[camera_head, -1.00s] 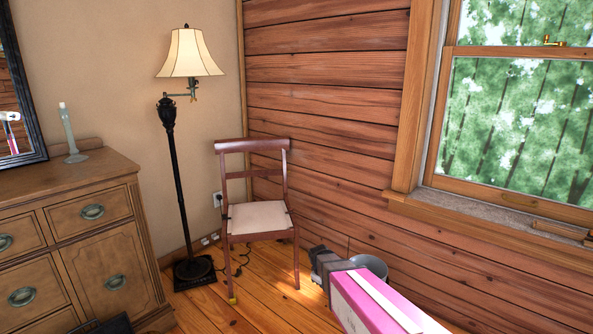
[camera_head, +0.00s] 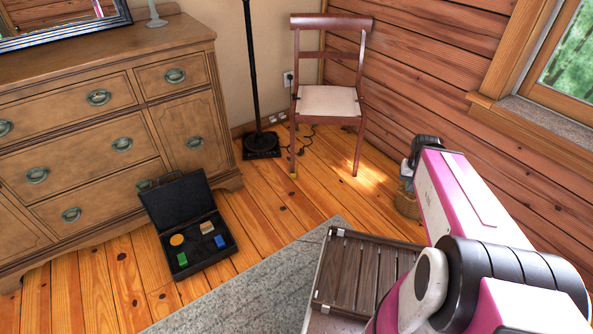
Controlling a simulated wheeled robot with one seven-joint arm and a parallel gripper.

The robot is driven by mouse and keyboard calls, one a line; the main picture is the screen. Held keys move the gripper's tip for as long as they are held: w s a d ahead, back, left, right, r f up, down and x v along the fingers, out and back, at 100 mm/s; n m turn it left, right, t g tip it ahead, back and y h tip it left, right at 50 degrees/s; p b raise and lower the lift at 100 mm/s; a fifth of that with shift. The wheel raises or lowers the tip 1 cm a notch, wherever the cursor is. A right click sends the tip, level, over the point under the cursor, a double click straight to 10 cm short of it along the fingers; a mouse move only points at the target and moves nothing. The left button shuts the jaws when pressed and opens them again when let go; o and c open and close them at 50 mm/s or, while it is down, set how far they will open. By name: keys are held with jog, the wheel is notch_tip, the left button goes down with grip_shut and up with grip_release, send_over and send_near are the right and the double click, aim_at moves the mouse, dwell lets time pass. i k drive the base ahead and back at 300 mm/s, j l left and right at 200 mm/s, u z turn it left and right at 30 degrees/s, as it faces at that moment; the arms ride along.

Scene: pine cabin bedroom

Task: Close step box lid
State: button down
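A brown slatted wooden panel in a pale frame (camera_head: 365,275), which looks like the step box with its lid, is at the bottom centre right. It has small metal fittings at its left corners. My arm covers its right side and the picture edge cuts off its near side, so I cannot tell how far the lid stands open. My white and magenta arm crosses the right of the view. Its far dark joint is near the chair and wall. No gripper fingers show.
An open black case (camera_head: 190,235) with several small coloured objects lies on the floor before the wooden dresser (camera_head: 100,110). A chair (camera_head: 328,100), a lamp pole (camera_head: 255,80) and a wicker basket (camera_head: 407,203) stand behind. A grey rug (camera_head: 255,290) covers the floor at bottom centre.

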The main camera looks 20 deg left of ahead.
aim_at(169, 205)
jog(key=u, duration=2.15)
jog(key=i+l+u, duration=0.1)
jog(key=i, duration=0.9)
